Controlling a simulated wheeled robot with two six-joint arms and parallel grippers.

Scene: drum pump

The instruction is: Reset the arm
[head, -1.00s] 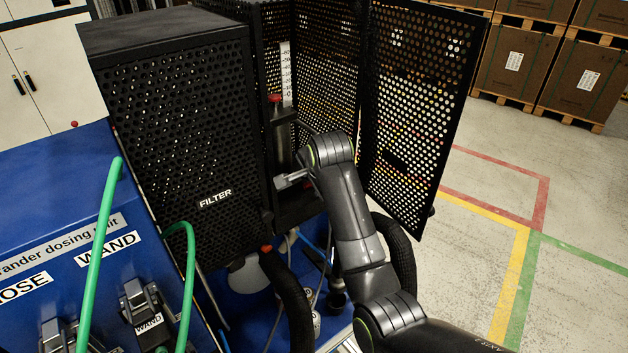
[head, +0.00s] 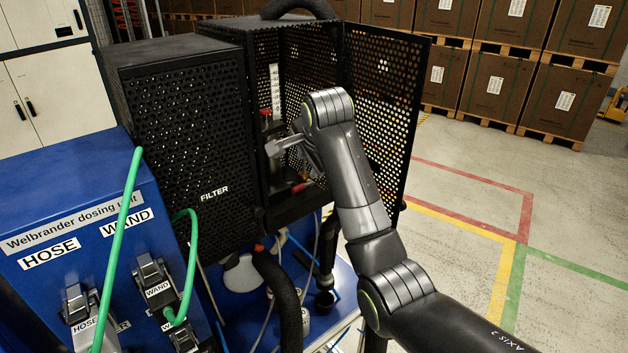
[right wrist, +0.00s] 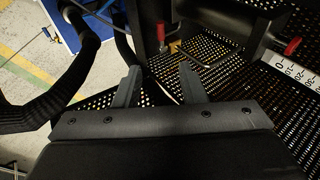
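My right gripper (head: 280,147) is in the open black mesh cabinet, in front of the pump parts. In the right wrist view its two grey fingers (right wrist: 160,72) stand apart with nothing between them. A red knob (head: 265,112) shows just above and left of the gripper, below a white scale (head: 275,88). A red-ended handle (head: 299,187) shows below the gripper. In the right wrist view, one red grip (right wrist: 293,46) is beside the scale (right wrist: 292,73) and another (right wrist: 161,32) is beyond the fingers. My right arm hides part of the cabinet. My left gripper is out of view.
The cabinet's mesh door (head: 385,110) stands open just right of my right arm. The FILTER box (head: 185,140) stands to the left. Black hoses (head: 280,290) and a green hose (head: 118,250) hang near the blue dosing unit (head: 60,205). The floor at right is clear.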

